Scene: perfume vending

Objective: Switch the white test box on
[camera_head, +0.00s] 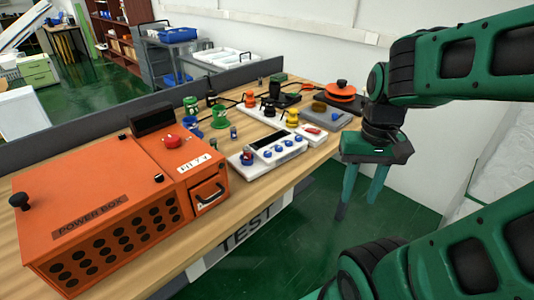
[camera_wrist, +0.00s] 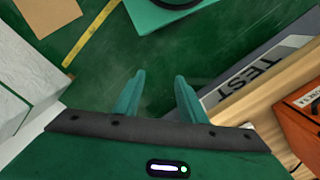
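The white test box (camera_head: 272,149) sits on the wooden table near its front edge, right of the orange power box. It has a dark display, several blue knobs along its front and a blue-and-red part at its left end; its switch position is too small to tell. My gripper (camera_head: 356,212) hangs in the air past the table's front edge, to the right of the test box and apart from it. In the wrist view my gripper (camera_wrist: 158,82) has its fingers spread with nothing between them. The test box does not show in the wrist view.
The orange power box (camera_head: 90,215) fills the table's left part. Green, black, orange and yellow pieces stand behind the test box, with an orange disc (camera_head: 341,91) at the far end. A TEST label (camera_head: 245,232) marks the table front. Green floor (camera_wrist: 160,60) lies below my gripper.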

